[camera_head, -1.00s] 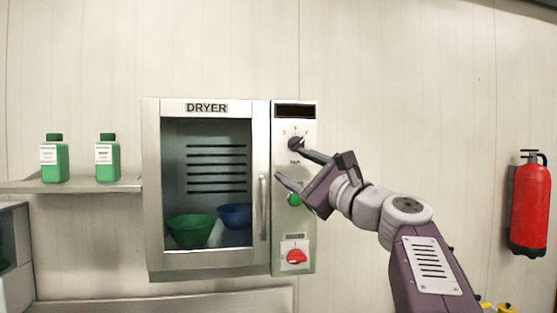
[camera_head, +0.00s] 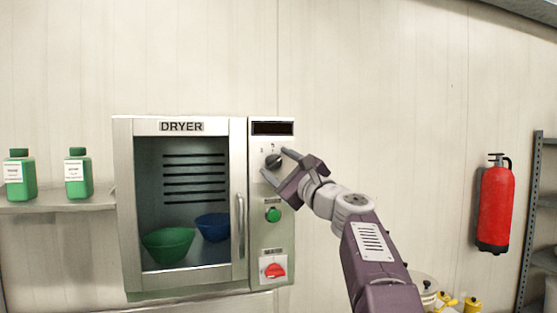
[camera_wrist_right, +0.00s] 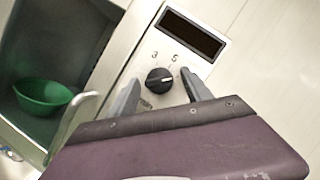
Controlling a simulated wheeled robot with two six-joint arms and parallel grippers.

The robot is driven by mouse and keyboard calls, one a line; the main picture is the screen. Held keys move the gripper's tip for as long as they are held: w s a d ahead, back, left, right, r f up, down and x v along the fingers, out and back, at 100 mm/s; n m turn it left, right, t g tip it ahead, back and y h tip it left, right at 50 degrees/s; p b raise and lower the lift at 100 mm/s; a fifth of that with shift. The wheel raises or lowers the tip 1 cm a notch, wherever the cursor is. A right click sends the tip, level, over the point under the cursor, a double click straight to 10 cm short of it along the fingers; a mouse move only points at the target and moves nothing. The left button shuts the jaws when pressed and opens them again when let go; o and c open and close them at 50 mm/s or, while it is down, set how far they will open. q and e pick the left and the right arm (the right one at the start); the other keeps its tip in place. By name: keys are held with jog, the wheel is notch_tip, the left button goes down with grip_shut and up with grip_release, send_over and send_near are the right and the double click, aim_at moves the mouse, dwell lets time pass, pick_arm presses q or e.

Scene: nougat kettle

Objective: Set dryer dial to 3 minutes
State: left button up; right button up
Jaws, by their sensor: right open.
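The dryer (camera_head: 122,200) is a steel cabinet on the wall with a glass door on its left and a control panel on its right. Its black dial (camera_wrist_right: 159,79) shows clearly in the right wrist view, with the marks 3 and 5 above it. In the head view the dial (camera_head: 273,161) is partly covered by my right gripper (camera_head: 275,163). That gripper is open, with one fingertip on each side of the dial; I cannot tell whether they touch it. In the right wrist view the gripper (camera_wrist_right: 162,90) also straddles the dial. My left gripper is not in view.
Below the dial are a green button (camera_head: 273,214) and a red knob (camera_head: 274,271). The door handle (camera_head: 240,225) stands out left of the panel. Green bottles (camera_head: 78,174) stand on the left shelf. A fire extinguisher (camera_head: 494,205) hangs at the right.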

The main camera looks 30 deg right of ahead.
jog(key=shift+s, duration=0.1)
jog(key=shift+c, duration=1.2)
grip_shut()
